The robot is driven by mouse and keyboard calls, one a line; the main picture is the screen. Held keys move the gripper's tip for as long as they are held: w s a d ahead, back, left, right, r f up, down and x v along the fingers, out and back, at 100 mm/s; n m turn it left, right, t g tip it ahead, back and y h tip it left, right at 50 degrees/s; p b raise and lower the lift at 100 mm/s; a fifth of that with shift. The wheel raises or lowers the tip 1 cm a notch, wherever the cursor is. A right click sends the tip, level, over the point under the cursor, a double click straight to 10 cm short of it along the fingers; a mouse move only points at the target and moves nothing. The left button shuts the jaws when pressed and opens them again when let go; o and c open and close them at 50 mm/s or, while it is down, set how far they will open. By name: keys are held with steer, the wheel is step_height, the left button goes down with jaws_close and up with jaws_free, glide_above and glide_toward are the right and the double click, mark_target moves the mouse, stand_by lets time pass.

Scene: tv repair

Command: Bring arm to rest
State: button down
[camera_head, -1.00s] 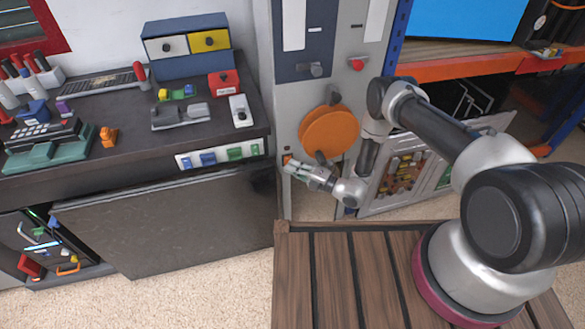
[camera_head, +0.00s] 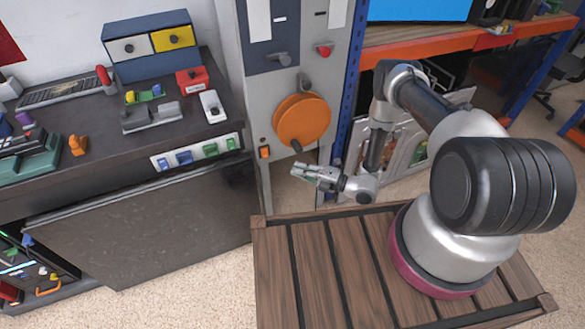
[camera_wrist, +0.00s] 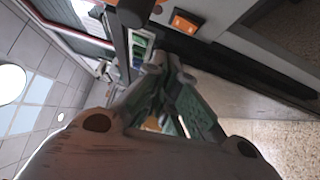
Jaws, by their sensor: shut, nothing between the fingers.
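My gripper (camera_head: 304,172) is shut and empty in the head view. It points left, in front of the grey cabinet (camera_head: 257,107) and below the orange disc (camera_head: 302,121) on the cabinet's face. My arm is folded, with its base on the wooden slatted platform (camera_head: 268,283). In the wrist view the gripper's fingers (camera_wrist: 165,85) come close together at the centre. An orange switch (camera_wrist: 186,22) shows just beyond them in that view; the same switch shows on the cabinet in the head view (camera_head: 264,152).
A dark workbench (camera_head: 90,155) with tools and a blue drawer box (camera_head: 150,47) stands at the left. A shelf with an orange beam (camera_head: 440,47) and a blue post stands at the right. Carpet (camera_head: 180,290) lies free in front of the bench.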

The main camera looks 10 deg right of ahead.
stand_by(0.5)
steer(key=s+f+n+g, duration=0.1)
steer(key=s+n+g, duration=0.6)
steer(key=s+n, duration=0.3)
steer(key=s+d+r+n+g, duration=0.1)
steer(key=s+r+n+g, duration=0.3)
steer(key=s+r+n, duration=0.1)
steer(key=s+d+r+n+g+h, duration=0.1)
steer(key=d+r+n+h, duration=0.4)
steer(key=d+r+n, duration=0.45)
steer(key=s+d+r+n+h, duration=0.2)
steer(key=d+r+n+h, duration=0.3)
steer(key=r, duration=0.7)
steer(key=s+d+r+n+g+h, duration=0.1)
steer(key=d+r+n+h, duration=0.4)
steer(key=r+n, duration=0.45)
steer(key=s+d+r+n+t, duration=0.1)
steer(key=s+d+r+t, duration=0.1)
steer(key=r, duration=0.6)
steer(key=s+d+r+n+t+h, duration=0.1)
steer(key=s+r+t, duration=0.3)
steer(key=r, duration=0.5)
steer(key=shift+d+r+t, duration=0.15)
steer(key=shift+d+t, duration=0.45)
steer(key=shift+t, duration=0.6)
